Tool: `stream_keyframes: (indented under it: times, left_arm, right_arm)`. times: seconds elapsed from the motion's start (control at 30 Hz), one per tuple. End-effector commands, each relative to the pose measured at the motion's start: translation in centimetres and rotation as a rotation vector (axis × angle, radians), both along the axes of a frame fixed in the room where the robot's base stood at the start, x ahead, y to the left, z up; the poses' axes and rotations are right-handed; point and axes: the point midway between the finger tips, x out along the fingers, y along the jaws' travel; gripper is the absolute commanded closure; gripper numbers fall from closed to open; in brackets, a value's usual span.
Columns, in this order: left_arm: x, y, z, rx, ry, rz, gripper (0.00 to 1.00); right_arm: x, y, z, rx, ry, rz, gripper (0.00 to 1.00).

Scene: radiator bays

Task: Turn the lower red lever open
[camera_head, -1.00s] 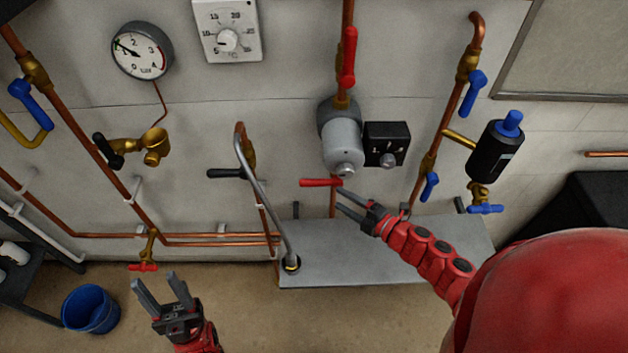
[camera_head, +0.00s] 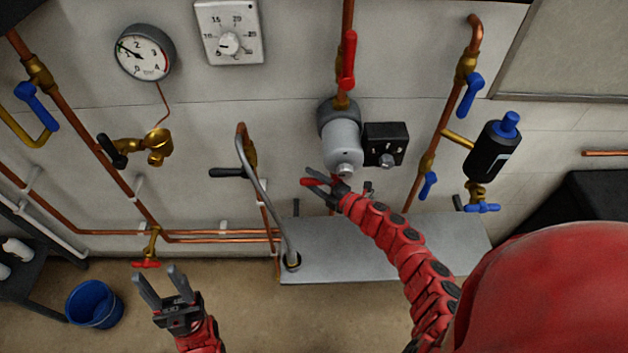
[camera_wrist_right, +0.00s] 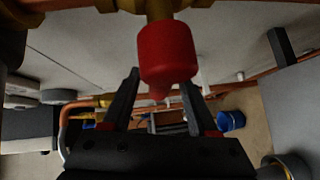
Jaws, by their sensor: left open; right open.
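The lower red lever (camera_head: 318,182) sits on the copper pipe below the grey cylinder, pointing left. My right gripper (camera_head: 309,176) is open at this lever and partly covers it in the head view. In the right wrist view the red lever (camera_wrist_right: 167,55) hangs from a brass valve body, in line with the gap between the open fingers of my right gripper (camera_wrist_right: 160,82). I cannot tell whether the fingers touch it. The upper red lever (camera_head: 348,60) stands upright along the same pipe. My left gripper (camera_head: 157,274) is open and empty at the lower left.
The grey cylinder (camera_head: 342,140) and black box (camera_head: 385,143) are just above my right gripper. A black lever (camera_head: 227,172) and bent grey pipe (camera_head: 265,195) are left of it. A grey ledge (camera_head: 360,245) lies below. A blue bucket (camera_head: 94,304) stands on the floor.

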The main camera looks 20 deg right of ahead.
Motion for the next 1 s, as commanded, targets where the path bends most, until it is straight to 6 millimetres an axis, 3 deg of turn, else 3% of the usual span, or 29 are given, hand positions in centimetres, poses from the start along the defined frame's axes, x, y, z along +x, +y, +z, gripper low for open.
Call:
stream_keyframes:
  times: [0.03, 0.33, 1.0]
  left_arm:
    - [0.00, 0.00, 0.00, 0.000, 0.000, 0.000, 0.50]
    - [0.00, 0.00, 0.00, 0.000, 0.000, 0.000, 0.50]
    - [0.00, 0.00, 0.00, 0.000, 0.000, 0.000, 0.50]
  right_arm:
    - [0.00, -0.02, 0.00, 0.000, 0.000, 0.000, 0.46]
    - [-0.02, -0.05, 0.00, 0.000, 0.000, -0.001, 1.00]
    - [-0.01, -0.08, 0.00, 0.000, 0.000, -0.001, 1.00]
